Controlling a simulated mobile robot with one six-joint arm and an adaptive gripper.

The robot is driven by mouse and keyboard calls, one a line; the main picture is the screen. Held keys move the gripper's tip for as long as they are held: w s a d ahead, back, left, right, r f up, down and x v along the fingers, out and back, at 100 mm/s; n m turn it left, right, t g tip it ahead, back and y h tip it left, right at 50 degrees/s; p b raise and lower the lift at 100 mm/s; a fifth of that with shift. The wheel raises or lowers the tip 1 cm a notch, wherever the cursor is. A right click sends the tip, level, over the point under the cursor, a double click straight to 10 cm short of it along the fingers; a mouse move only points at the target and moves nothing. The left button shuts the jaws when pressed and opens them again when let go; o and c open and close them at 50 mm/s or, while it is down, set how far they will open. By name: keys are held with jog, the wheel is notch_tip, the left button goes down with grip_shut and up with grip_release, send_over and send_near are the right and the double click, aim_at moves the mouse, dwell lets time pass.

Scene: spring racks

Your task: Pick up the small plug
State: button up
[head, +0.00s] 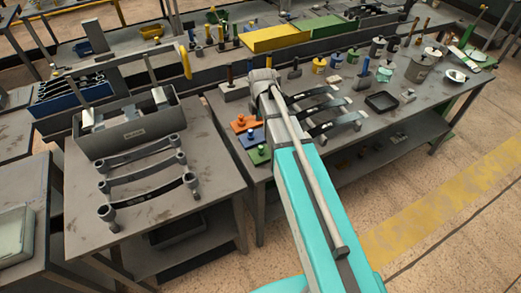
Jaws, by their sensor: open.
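I cannot tell for sure which thing is the small plug. Three small coloured pieces with raised knobs lie in a row on the right-hand table, just left of my arm: an orange piece (243,123), a blue piece (249,138) and a green piece (259,155). Several small upright pegs and handled pieces stand farther back, among them a grey block with a dark peg (232,90). My teal and grey arm reaches up over the table's near edge. My gripper cannot be made out, and the arm hides part of the table.
The left table (200,205) holds a grey bin (135,133) and several dark bars with round ends. More bars, a black tray (381,102), pots and cans stand right of my arm. Yellow and green trays lie behind. Open floor lies at right.

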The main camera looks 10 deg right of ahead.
aim_at(261, 147)
jog(key=shift+f, duration=0.2)
notch_tip(261, 147, down, 8)
jog(key=b, duration=0.8)
jog(key=shift+f+b, duration=0.15)
jog(key=shift+b, duration=0.2)
jog(key=shift+s+f+b, duration=0.1)
jog(key=shift+f+b, duration=2.5)
jog(key=c, duration=1)
jog(key=shift+r, duration=0.2)
